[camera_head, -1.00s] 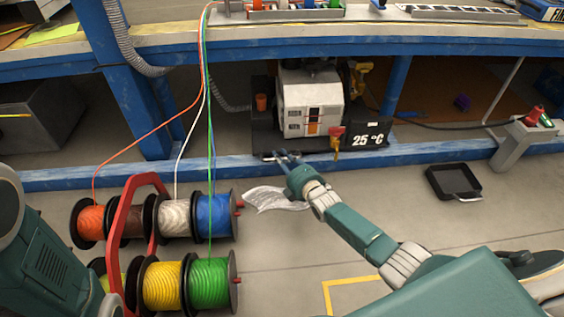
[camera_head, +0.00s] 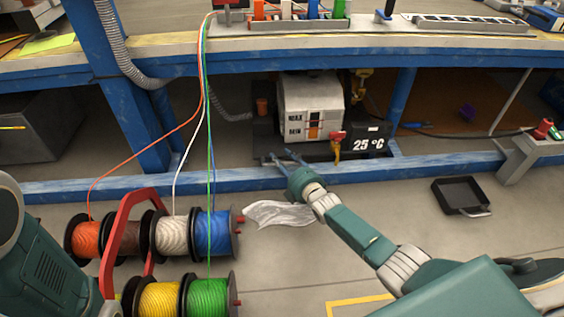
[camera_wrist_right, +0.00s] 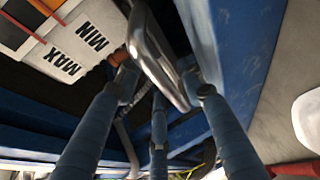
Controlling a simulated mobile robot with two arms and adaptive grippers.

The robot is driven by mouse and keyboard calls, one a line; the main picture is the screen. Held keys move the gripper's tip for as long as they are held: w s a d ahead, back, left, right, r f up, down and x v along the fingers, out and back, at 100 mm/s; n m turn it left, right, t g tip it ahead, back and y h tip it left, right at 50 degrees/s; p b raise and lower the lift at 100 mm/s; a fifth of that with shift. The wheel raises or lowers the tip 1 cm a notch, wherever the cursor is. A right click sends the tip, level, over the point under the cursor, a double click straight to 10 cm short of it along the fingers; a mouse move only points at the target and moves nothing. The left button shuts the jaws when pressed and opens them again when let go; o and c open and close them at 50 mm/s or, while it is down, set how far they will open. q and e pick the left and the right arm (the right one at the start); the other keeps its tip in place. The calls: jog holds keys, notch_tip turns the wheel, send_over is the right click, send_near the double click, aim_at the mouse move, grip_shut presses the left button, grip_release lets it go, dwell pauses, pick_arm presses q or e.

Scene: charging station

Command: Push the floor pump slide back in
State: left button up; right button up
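The floor pump (camera_head: 310,98), a white box with MAX and MIN marks, stands on a dark slide (camera_head: 264,136) under the workbench. My right gripper (camera_head: 278,157) reaches in at the front of the slide, its blue fingers spread. In the right wrist view a shiny metal handle (camera_wrist_right: 158,58) lies between the spread fingertips (camera_wrist_right: 165,82). The fingers are close to the handle, but I cannot tell which of them touch it. The pump's MIN/MAX face (camera_wrist_right: 75,50) shows above left. My left gripper is out of view; only part of that arm shows.
A blue floor beam (camera_head: 110,190) runs in front of the slide. A 25 °C display (camera_head: 368,145) is beside the pump. Cable reels (camera_head: 212,235) on a red frame stand left, near crumpled clear sheeting (camera_head: 280,213).

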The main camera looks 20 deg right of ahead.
jog(key=shift+s+a+f, duration=0.1)
jog(key=shift+s+a, duration=0.05)
jog(key=shift+s, duration=0.15)
jog(key=v, duration=1.1)
jog(key=shift+s, duration=0.3)
